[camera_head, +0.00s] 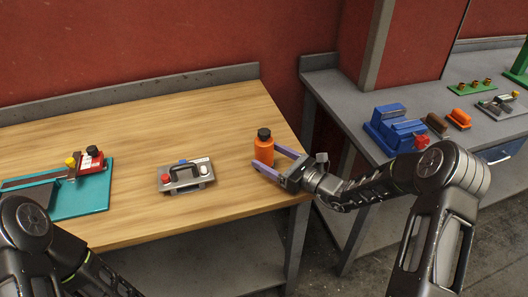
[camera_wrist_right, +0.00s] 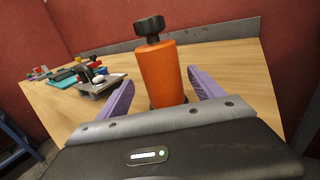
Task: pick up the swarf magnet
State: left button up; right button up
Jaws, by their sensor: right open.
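An orange cylinder with a black knob on top (camera_head: 264,148), which I take for the swarf magnet, stands upright near the right end of the wooden bench. My right gripper (camera_head: 265,156) is open and low at the bench, with its two purple fingers on either side of the cylinder. In the right wrist view the orange cylinder (camera_wrist_right: 160,75) stands between the open fingers (camera_wrist_right: 160,80), with a gap visible on each side. Its base is partly hidden behind the gripper body. My left arm shows at the lower left, but its gripper is out of the picture.
A grey device with a black handle (camera_head: 185,177) lies left of the cylinder on the wooden bench (camera_head: 215,120). A teal plate (camera_head: 88,199) with a red and black part is farther left. A grey bench at right holds a blue vise-like block (camera_head: 394,130) and other parts.

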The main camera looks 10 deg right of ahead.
aim_at(257, 149)
jog(key=shift+w+a+r+p, duration=0.1)
jog(key=shift+w+a+p, duration=0.25)
jog(key=shift+w, duration=0.1)
jog(key=p+x, duration=0.1)
jog(key=x, duration=0.2)
jog(key=shift+w, duration=0.3)
jog(key=shift+w+a, duration=0.2)
jog(key=shift+w, duration=0.1)
jog(key=shift+c, duration=0.6)
jog(key=c, duration=1.5)
jog(key=shift+o, duration=0.2)
